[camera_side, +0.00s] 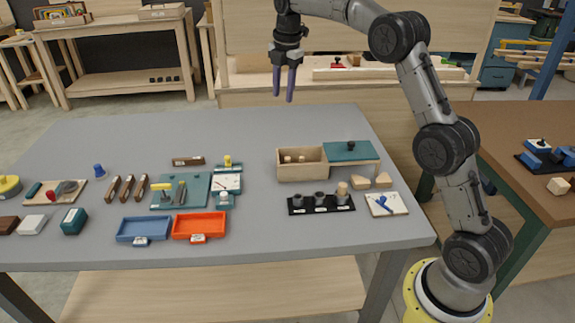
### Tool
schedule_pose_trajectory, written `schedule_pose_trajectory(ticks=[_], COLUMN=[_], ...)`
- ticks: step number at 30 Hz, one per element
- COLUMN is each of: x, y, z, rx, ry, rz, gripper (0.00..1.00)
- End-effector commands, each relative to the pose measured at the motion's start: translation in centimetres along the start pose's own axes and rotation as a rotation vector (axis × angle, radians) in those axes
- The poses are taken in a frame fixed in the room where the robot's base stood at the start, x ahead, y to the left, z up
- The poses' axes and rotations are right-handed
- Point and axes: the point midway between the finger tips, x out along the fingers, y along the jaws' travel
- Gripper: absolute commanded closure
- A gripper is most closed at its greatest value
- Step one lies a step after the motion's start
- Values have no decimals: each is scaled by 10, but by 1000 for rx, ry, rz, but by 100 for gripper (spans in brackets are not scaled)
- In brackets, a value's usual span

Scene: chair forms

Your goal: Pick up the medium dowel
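My gripper (283,97) hangs high above the back edge of the table, fingers pointing down. Its two dark fingers are apart, with nothing between them. Two short light-wood dowels stand in the open part of a wooden box: a left dowel (287,159) and a right dowel (301,159). Only their tops show above the box wall. Another light-wood dowel (342,189) stands in the right-hand holder of a black rack (321,210). The rack's other two holders look empty. I cannot tell from size which dowel is the medium one.
The wooden box (303,174) has a green lid (351,151) with a dark knob over its right part. Wood wedges (383,180) and a white plate (387,204) lie near the rack. Blue (145,228) and orange (199,226) trays are left. The table's back middle is clear.

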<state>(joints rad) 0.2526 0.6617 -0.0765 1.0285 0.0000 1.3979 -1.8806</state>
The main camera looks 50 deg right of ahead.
Motion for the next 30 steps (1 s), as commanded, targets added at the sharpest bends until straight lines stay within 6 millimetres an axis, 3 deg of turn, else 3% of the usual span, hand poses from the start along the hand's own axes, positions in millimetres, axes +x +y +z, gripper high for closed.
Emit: schedule_pose_trajectory(ticks=[1, 6, 14, 22, 30], x=[24, 77, 112, 161, 181], y=[5, 3, -5, -11, -13], z=[10, 26, 31, 28, 27], rx=[15, 43, 57, 57, 57], ry=[7, 28, 38, 37, 36], rz=[-26, -99, -129, -129, -126], gripper=[61, 61, 61, 61, 61])
